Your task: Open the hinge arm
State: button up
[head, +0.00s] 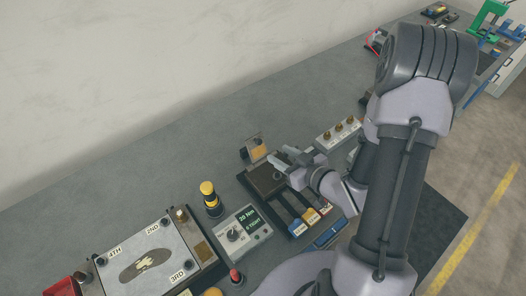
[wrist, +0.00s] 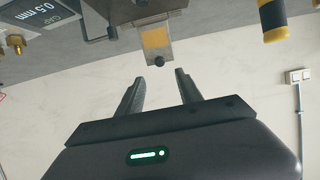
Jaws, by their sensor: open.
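A small metal plate with a yellow-orange square (wrist: 155,40) and a dark round knob (wrist: 159,61) at its end shows in the wrist view; I take it for the hinge arm. In the head view it stands up (head: 255,149) at the back of a dark block (head: 264,181). My gripper (wrist: 161,76) is open and empty, its two fingertips spread on either side of the knob in the picture, with no contact visible. In the head view my gripper (head: 281,158) is over the block, just right of the plate. The hinge joint is not clear.
A black-and-yellow post (head: 209,198) and a grey box with a green display (head: 241,234) stand left and in front. A metal fixture with labels (head: 147,262) is at lower left. A strip with brass knobs (head: 338,133) lies to the right. The bench behind is clear up to the wall.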

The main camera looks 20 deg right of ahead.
aim_at(260, 142)
jog(key=b+x, duration=1)
jog(key=shift+w+r, duration=0.1)
jog(key=shift+w, duration=0.05)
grip_shut()
dwell(1.1)
